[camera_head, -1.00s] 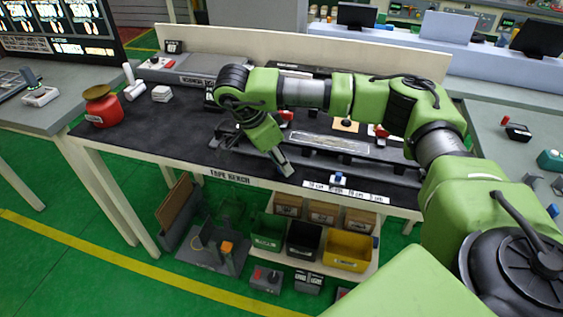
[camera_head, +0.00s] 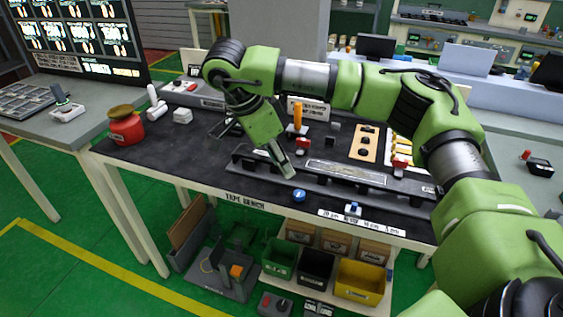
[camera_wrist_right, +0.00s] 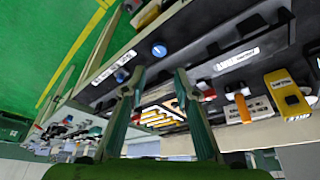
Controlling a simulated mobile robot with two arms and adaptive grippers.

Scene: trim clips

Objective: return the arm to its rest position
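My right arm (camera_head: 310,75) is green with grey joints. It reaches in from the right over the black-topped tape bench (camera_head: 190,150), bends at the elbow, and points down. The left gripper does not show in either view.
A round blue piece (camera_head: 299,196) lies near the bench's front edge. A red pot (camera_head: 126,126) stands at the bench's left end. An orange-handled tool (camera_head: 298,116) and a wooden board (camera_head: 365,143) are farther back. Bins (camera_head: 316,266) sit on the shelf below.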

